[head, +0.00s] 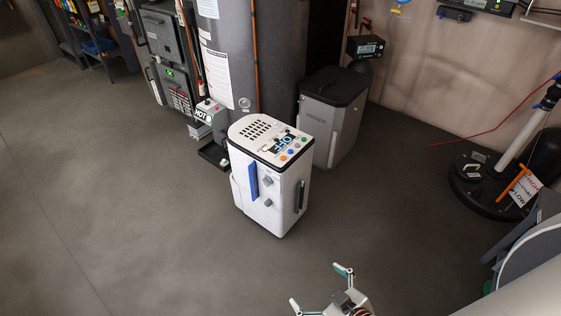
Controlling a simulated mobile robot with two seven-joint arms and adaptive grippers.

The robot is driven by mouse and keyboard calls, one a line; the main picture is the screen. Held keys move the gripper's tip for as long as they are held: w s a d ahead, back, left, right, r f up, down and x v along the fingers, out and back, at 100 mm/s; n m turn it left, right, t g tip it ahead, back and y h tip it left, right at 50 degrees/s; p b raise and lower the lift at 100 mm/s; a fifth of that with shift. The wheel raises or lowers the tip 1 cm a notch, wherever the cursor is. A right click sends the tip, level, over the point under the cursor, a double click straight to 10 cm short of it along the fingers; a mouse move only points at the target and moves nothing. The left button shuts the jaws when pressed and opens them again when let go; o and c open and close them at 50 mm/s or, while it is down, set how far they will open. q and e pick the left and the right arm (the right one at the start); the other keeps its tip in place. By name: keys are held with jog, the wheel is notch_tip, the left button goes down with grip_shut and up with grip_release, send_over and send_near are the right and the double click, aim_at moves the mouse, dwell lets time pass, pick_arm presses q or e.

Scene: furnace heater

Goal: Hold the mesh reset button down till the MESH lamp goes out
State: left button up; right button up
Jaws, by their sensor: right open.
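A white upright cabinet (269,190) stands on the floor in the middle of the head view. Its black-edged top has a vent grille, a small display (277,144) and several coloured buttons (291,150). I cannot read any label, so I cannot tell which button is the mesh reset or which lamp is MESH. A small green light (169,73) glows on the grey furnace (168,60) at the back left. My right gripper (319,287) is open and empty at the bottom edge, well in front of the white cabinet and apart from it. My left gripper is not in view.
A tall grey tank (247,60) and a grey bin-like unit (334,112) stand close behind the cabinet. A round black basin (490,185) with a white pipe is at the right. A shelf (93,30) stands at the far left. The floor left and front is clear.

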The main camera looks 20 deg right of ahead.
dwell(0.4)
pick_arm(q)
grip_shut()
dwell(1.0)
